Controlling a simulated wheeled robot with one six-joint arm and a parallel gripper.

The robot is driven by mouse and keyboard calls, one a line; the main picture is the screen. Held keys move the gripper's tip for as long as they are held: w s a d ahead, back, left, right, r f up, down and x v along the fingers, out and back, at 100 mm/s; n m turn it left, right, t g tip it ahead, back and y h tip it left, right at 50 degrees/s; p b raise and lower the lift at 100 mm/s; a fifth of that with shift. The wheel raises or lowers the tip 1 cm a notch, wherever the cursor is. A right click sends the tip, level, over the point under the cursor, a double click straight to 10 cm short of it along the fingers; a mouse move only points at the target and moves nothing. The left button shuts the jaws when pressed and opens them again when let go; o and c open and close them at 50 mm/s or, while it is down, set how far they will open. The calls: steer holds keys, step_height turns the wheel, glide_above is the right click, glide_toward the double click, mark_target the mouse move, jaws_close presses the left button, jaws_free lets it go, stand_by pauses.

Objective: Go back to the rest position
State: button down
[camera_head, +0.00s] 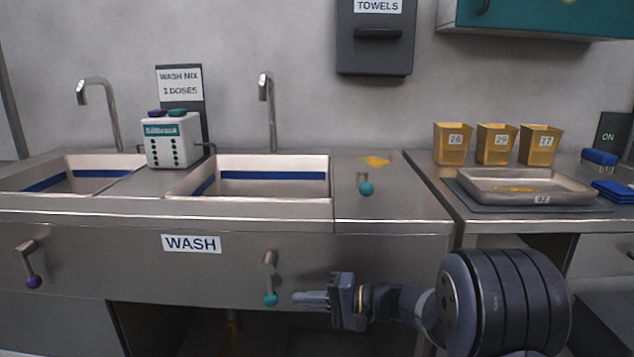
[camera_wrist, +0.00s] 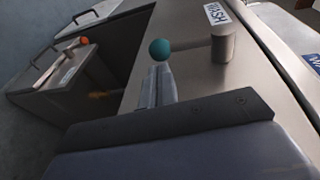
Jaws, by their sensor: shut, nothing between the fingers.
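My gripper (camera_head: 312,299) is shut and empty in front of the sink counter's front panel. Its fingertips point left, close to the teal ball (camera_head: 270,299) at the end of a metal lever (camera_head: 269,262). In the wrist view my shut fingers (camera_wrist: 158,84) show just below the teal ball (camera_wrist: 160,50) in the picture. I cannot tell whether they touch it. My arm reaches in from the lower right of the head view.
The counter holds two sinks (camera_head: 325,190), a dispenser (camera_head: 170,140) and a teal-tipped lever (camera_head: 366,188). A purple-tipped lever (camera_head: 32,281) is at left.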

steer(key=r+h+p, duration=0.1)
steer(key=p, duration=0.3)
steer(key=d+r+h+p, duration=0.1)
steer(key=r+h+p, duration=0.1)
steer(key=p, duration=0.2)
steer(key=d+r+h+p, duration=0.1)
steer(key=p, duration=0.2)
steer(key=shift+d+r+n+g+p, duration=0.2)
steer(key=shift+n+g+p, duration=0.1)
steer(key=shift+p, duration=0.1)
steer(key=r+h+p, duration=0.1)
steer(key=p, duration=0.2)
steer(key=r+h+p, duration=0.1)
steer(key=p, duration=0.2)
steer(key=shift+d+h+p, duration=0.25)
steer(key=shift+h+p, duration=0.05)
steer(key=shift+p, duration=0.1)
steer(key=r+h+p, duration=0.1)
steer(key=h+p, duration=0.1)
steer(key=p, duration=0.5)
steer(key=shift+r+p, duration=0.35)
steer(key=shift+r, duration=0.05)
steer(key=shift+p, duration=0.3)
steer(key=shift+n+h+p, duration=0.3)
steer(key=shift+p, duration=0.4)
steer(key=shift+d+r, duration=0.1)
